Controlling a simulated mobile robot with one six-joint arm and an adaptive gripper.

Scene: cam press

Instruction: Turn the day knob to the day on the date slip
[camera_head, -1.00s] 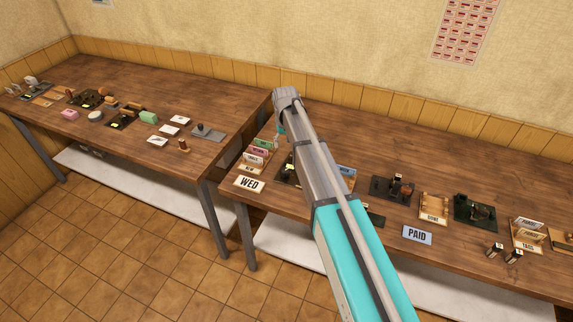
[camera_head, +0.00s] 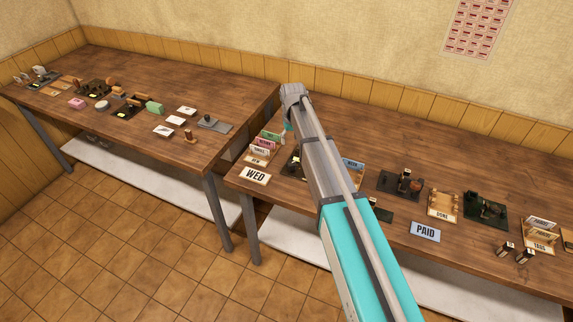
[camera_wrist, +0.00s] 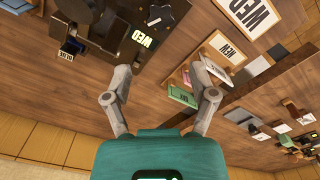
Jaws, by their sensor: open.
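A black press (camera_head: 292,163) is partly hidden behind my arm. In the wrist view the press (camera_wrist: 118,32) carries a small pale plate (camera_wrist: 144,38) that also reads WED.
A rack of coloured cards (camera_wrist: 184,95) is close to the right finger in the wrist view.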

